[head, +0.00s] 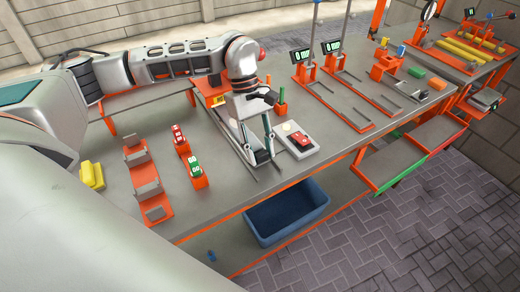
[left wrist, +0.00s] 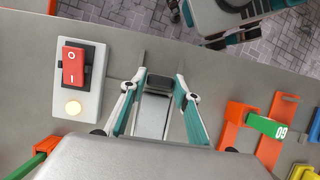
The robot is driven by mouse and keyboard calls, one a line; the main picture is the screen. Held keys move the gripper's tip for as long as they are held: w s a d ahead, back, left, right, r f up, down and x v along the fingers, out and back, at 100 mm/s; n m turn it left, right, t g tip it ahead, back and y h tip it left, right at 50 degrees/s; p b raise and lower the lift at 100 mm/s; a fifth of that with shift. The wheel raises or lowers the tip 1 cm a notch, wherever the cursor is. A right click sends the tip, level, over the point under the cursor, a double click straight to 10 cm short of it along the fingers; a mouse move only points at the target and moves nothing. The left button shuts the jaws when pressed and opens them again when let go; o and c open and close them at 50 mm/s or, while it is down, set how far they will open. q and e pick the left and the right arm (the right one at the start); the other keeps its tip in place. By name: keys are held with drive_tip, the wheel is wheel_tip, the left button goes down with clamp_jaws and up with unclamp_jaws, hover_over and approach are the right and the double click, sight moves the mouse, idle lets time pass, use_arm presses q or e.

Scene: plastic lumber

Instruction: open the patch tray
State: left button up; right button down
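A pale grey plate (left wrist: 154,118) with a dark block (left wrist: 158,82) at its end shows in the left wrist view; it appears to be the patch tray. Two thin dark rails run from it toward the table edge. My left gripper (left wrist: 158,86) is open, with one teal finger on each side of the dark block. I cannot tell whether the fingers touch it. In the head view my left gripper (head: 258,155) points down at this spot and hides most of the tray.
A switch box (head: 301,146) with a red rocker stands close beside the gripper. Orange holders with a green block (head: 195,168) and a red block (head: 179,135) stand on the other side. A blue bin (head: 288,213) sits below the table's front edge.

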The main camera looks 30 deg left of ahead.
use_arm(q)
clamp_jaws()
drive_tip(key=s+d, duration=0.2)
drive_tip(key=d, duration=0.1)
drive_tip(key=s+d, duration=0.1)
drive_tip(key=d, duration=0.1)
drive_tip(key=o, duration=0.7)
unclamp_jaws()
drive_tip(key=shift+c, duration=0.2)
